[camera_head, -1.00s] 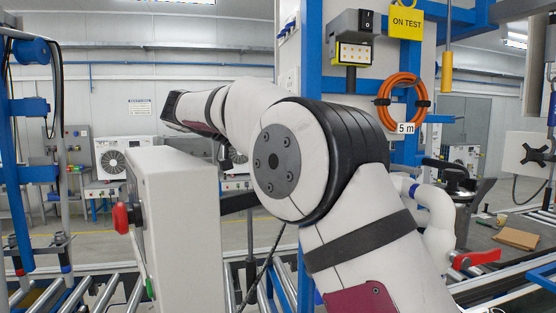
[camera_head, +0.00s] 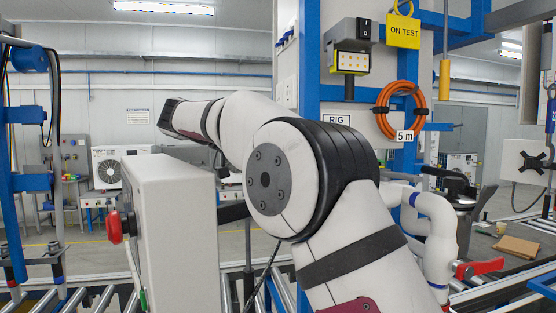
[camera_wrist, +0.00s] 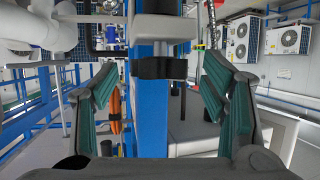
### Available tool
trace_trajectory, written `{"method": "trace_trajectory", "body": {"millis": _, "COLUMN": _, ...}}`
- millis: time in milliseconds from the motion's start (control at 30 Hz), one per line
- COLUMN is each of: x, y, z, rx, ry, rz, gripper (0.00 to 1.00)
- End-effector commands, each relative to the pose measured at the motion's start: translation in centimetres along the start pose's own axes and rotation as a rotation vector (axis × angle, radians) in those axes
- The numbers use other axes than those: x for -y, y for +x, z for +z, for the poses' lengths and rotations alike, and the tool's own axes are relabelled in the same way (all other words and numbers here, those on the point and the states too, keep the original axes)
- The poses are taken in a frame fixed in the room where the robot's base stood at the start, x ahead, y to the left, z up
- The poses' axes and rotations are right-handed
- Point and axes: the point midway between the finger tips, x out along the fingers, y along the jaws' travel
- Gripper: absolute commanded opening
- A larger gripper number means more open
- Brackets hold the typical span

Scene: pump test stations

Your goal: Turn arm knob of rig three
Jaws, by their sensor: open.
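A blue-framed rig with a sign reading "RIG" (camera_head: 337,120) stands behind my arm. My arm hides the rest of that sign, so I cannot read its number. A red knob (camera_head: 115,226) sticks out from the left side of a pale box (camera_head: 178,232). I cannot tell whether it is the arm knob. My gripper (camera_wrist: 158,70) is open and empty in the wrist view, its teal-padded fingers wide apart. A blue post (camera_wrist: 152,100) with a grey and black fitting (camera_wrist: 160,50) shows between the fingers. I see no contact. My gripper cannot be made out in the head view.
A red-handled valve (camera_head: 479,268) on white pipework is right of my arm. Roller rails (camera_head: 90,298) run along the front. Open floor lies behind.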

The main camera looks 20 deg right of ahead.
Motion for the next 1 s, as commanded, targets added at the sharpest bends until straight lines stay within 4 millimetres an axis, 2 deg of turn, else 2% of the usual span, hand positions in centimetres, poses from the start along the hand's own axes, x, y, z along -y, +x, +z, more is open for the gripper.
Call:
{"method": "trace_trajectory", "body": {"millis": 167, "x": 0.1, "y": -1.6, "z": 0.1, "rx": 0.001, "ry": 0.001, "rz": -0.003, "gripper": 0.67}}
{"method": "trace_trajectory", "body": {"millis": 400, "x": 0.1, "y": -5.5, "z": 0.1, "rx": 0.001, "ry": 0.000, "rz": -0.002, "gripper": 0.67}}
{"method": "trace_trajectory", "body": {"millis": 500, "x": 0.1, "y": -6.6, "z": 0.1, "rx": 0.000, "ry": 0.000, "rz": -0.002, "gripper": 0.67}}
{"method": "trace_trajectory", "body": {"millis": 700, "x": 0.0, "y": -7.5, "z": 0.0, "rx": 0.000, "ry": 0.001, "rz": 0.000, "gripper": 0.67}}
{"method": "trace_trajectory", "body": {"millis": 1000, "x": 0.0, "y": -7.5, "z": 0.0, "rx": -0.001, "ry": -0.001, "rz": -0.003, "gripper": 0.67}}
